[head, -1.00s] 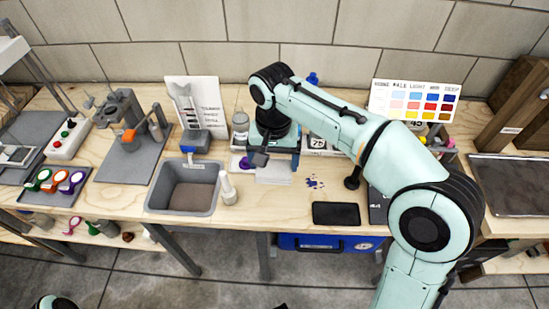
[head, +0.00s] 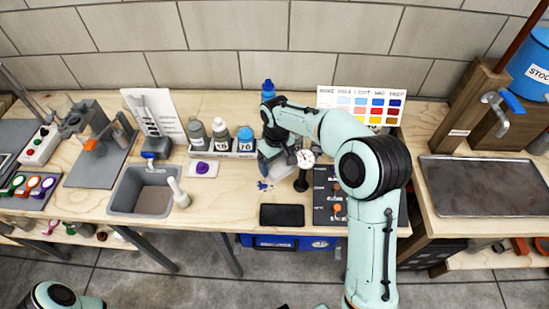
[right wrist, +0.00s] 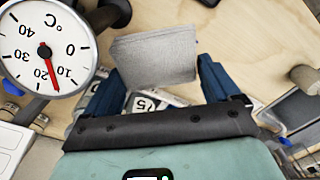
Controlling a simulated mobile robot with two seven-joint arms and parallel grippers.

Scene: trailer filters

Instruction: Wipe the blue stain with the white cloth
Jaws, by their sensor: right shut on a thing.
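The blue stain (head: 264,185) is a small patch of blue-purple specks on the wooden bench top, in front of my right gripper in the head view. My right gripper (head: 274,165) is shut on the white cloth (head: 283,171), just behind and right of the stain. In the right wrist view the cloth (right wrist: 155,58) is a greyish-white folded piece between the blue fingers. I cannot tell whether it touches the bench. The stain does not show in the right wrist view. My left gripper is not in view.
A dial thermometer (head: 306,158) on a black stand is close right of the gripper. A black slab (head: 282,214) lies at the front edge. Labelled bottles (head: 220,134) stand in a rack behind left. A purple item (head: 202,167) and a grey sink (head: 117,198) are left.

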